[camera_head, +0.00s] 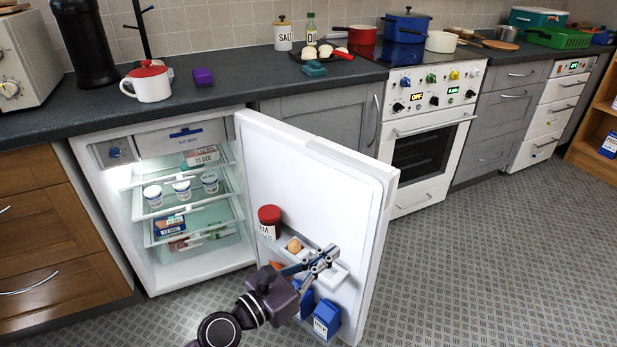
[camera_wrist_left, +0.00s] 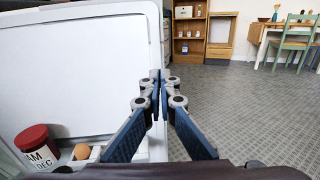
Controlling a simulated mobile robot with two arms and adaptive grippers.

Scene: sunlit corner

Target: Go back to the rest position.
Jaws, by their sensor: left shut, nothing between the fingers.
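My left gripper (camera_head: 322,258) is in front of the open fridge door (camera_head: 310,170), close to its inner shelves. It also shows in the left wrist view (camera_wrist_left: 160,85), with its fingers together and nothing between them. The white door fills the left of that view. An egg (camera_head: 294,245) and a jam jar with a red lid (camera_head: 269,221) sit in the door shelf beside the gripper. My right gripper is in neither view.
The fridge (camera_head: 200,275) stands open with yogurt cups (camera_head: 182,189) and packages inside. A blue carton (camera_head: 327,318) is low in the door. The counter (camera_head: 230,90) runs above, with a white oven (camera_head: 430,130) further right. The patterned floor (camera_head: 500,260) at right is clear.

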